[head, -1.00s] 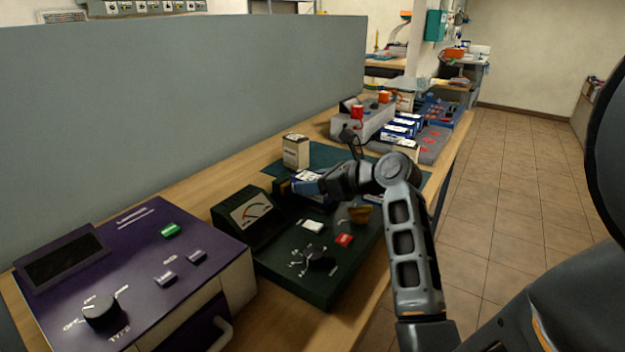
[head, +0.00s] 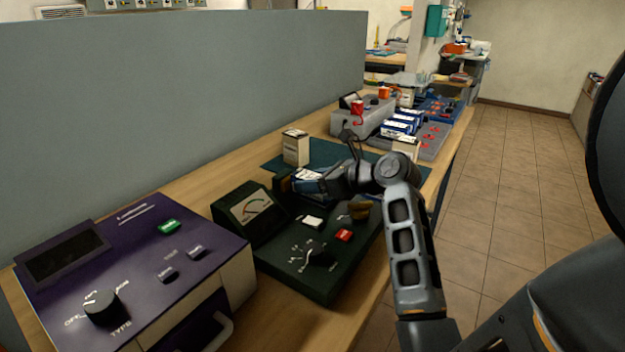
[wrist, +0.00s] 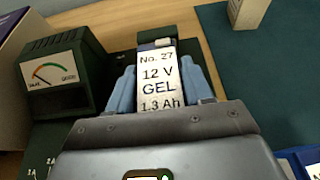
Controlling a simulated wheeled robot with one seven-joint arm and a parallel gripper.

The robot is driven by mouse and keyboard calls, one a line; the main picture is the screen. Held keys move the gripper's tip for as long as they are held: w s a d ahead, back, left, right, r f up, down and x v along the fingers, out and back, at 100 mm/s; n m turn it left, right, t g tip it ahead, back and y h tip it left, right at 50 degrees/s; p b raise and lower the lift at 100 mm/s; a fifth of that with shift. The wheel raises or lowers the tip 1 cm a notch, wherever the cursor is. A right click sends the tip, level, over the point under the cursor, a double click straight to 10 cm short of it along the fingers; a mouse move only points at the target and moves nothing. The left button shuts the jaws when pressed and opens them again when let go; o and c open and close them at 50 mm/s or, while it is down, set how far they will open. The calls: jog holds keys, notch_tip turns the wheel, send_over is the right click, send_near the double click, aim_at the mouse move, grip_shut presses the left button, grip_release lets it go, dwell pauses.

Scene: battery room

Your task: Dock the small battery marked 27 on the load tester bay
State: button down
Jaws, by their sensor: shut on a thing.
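The small battery marked No. 27 (wrist: 158,80) has a white label reading 12 V GEL 1.3 Ah. My gripper (wrist: 163,92) is shut on it, with a light blue finger on each side. In the head view, the battery (head: 307,181) shows blue and white in my gripper (head: 320,183), over the back part of the load tester. The load tester (head: 283,262) is dark green with a dial meter (head: 252,207), a knob, and white and red buttons. The battery's far end is close to a dark block of the tester. I cannot tell whether it is seated in the bay.
A purple device (head: 140,262) stands at the front left. A beige battery (head: 296,147) stands on the green mat (head: 270,165) behind the tester. A grey unit (head: 362,122) and several blue-white batteries (head: 402,124) are further back. A grey partition (head: 180,90) bounds the left side.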

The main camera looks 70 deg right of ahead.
jog(key=c, duration=0.8)
grip_release()
jog(key=shift+o, duration=0.3)
jog(key=shift+f, duration=0.1)
jog(key=shift+f, duration=0.1)
jog(key=shift+s, duration=0.1)
jog(key=shift+p+v, duration=0.95)
jog(key=p+v, duration=0.7)
jog(key=v, duration=0.1)
jog(key=shift+s+r+p, duration=0.25)
jog(key=shift+s+p, duration=0.05)
jog(key=shift+s, duration=0.05)
jog(key=shift+s+a, duration=0.1)
jog(key=shift+s, duration=0.05)
